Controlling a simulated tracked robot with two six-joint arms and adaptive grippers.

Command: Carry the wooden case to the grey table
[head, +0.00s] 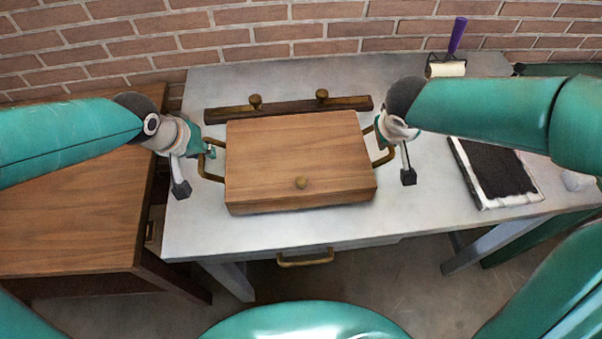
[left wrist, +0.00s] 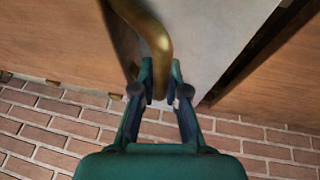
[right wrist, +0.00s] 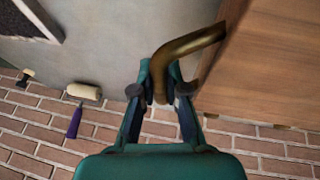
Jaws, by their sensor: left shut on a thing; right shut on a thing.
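The wooden case (head: 295,160) is over the grey table (head: 420,230), near its left part, with a round brass knob on its front half. I cannot tell whether it rests on the top or hangs just above it. My left gripper (head: 210,152) is shut on the brass handle at the case's left side; the handle (left wrist: 150,35) also shows between the fingers in the left wrist view. My right gripper (head: 380,138) is shut on the right brass handle, and this handle (right wrist: 185,48) shows between the fingers in the right wrist view.
A dark wooden bar (head: 290,107) with two knobs lies behind the case. A brown wooden table (head: 70,215) stands at the left. A purple-handled roller (head: 450,60) and a black pad in a white-edged tray (head: 540,197) are at the right. A brick wall is behind.

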